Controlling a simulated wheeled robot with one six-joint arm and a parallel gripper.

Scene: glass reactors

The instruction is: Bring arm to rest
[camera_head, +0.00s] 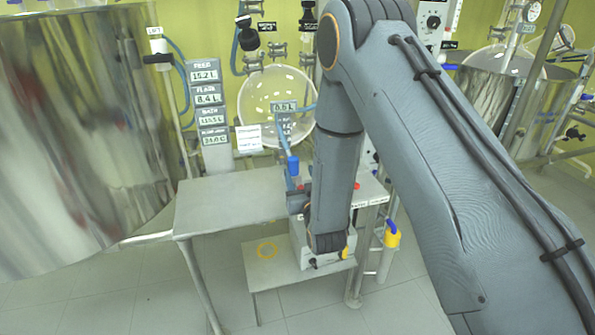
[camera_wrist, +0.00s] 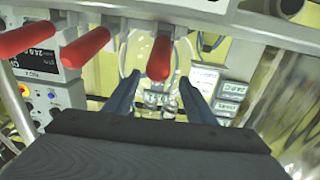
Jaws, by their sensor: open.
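My arm (camera_head: 338,165) fills the middle and right of the head view, bent at the elbow with its forearm hanging down over the grey table. My gripper's fingers cannot be made out in the head view. In the wrist view my gripper (camera_wrist: 160,85) shows two dark blue fingers, spread apart with nothing held between them. A red handle (camera_wrist: 160,58) appears between and beyond the fingertips. Whether the fingers touch it cannot be told.
Two more red handles, a middle one (camera_wrist: 85,47) and a left one (camera_wrist: 25,40), hang beside a display box (camera_wrist: 40,62). A grey table (camera_head: 225,200) has a lower shelf (camera_head: 275,270). A large metal vessel (camera_head: 80,140) stands left. Open floor (camera_head: 90,300) lies in front.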

